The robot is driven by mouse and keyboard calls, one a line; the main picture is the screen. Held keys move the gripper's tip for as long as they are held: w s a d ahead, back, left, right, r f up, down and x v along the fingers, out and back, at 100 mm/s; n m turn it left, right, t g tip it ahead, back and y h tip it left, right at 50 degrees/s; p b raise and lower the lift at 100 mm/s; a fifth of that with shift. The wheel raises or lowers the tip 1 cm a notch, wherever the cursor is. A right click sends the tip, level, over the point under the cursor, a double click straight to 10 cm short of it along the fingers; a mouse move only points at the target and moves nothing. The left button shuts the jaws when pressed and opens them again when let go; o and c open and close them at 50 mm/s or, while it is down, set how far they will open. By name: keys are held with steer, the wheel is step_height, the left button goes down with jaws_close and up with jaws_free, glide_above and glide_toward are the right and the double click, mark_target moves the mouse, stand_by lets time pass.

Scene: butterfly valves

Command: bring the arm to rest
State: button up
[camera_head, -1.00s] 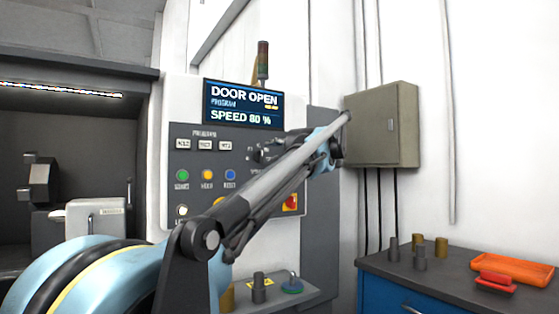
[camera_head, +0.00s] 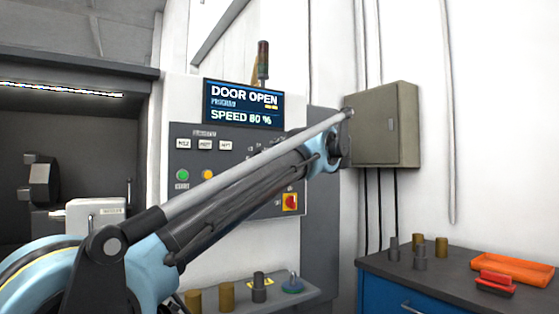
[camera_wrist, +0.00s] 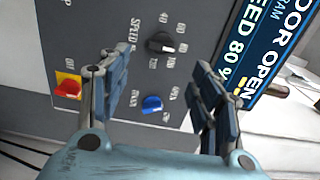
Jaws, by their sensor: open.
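My gripper (camera_wrist: 160,100) is open in the wrist view, its two fingers spread apart with nothing between them but the view of the control panel (camera_wrist: 195,35) behind. A blue knob (camera_wrist: 152,104) and a black speed dial (camera_wrist: 160,43) show on the panel between the fingers. In the head view my arm reaches up and right across the control panel (camera_head: 183,220), and the fingers are not clearly seen there. The screen (camera_head: 243,104) reads DOOR OPEN and SPEED 80 %.
A red switch on yellow (camera_head: 290,202) is on the panel's lower right. A shelf below holds several cylinders (camera_head: 259,288). A grey wall box (camera_head: 385,125) is behind the arm's far end. A blue bench (camera_head: 380,292) at right holds cylinders and an orange tray (camera_head: 515,268).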

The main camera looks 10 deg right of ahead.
steer(key=s+a+f+n+g, duration=0.1)
steer(key=a+f+n+g, duration=0.2)
steer(key=f, duration=0.7)
steer(key=s+a+f+n+g+y, duration=0.1)
steer(key=s+a+f+n+g, duration=0.2)
steer(key=f, duration=0.8)
steer(key=a+f+n+g, duration=0.2)
steer(key=a+f+g, duration=0.15)
steer(key=f, duration=0.65)
steer(key=s+d+f+n+g+h, duration=0.1)
steer(key=s+d+f+n+h, duration=0.1)
steer(key=f, duration=0.5)
steer(key=s+d+f+n+g+h, duration=0.2)
steer(key=s+f, duration=0.3)
steer(key=f, duration=0.3)
steer(key=s+d+f+n+g+h, duration=0.2)
steer(key=s+f, duration=0.1)
steer(key=f, duration=0.5)
steer(key=shift+s+d+f+n+h, duration=0.15)
steer(key=shift+s+f+n+h, duration=0.05)
steer(key=shift+s+n+h, duration=0.15)
steer(key=shift+g, duration=0.25)
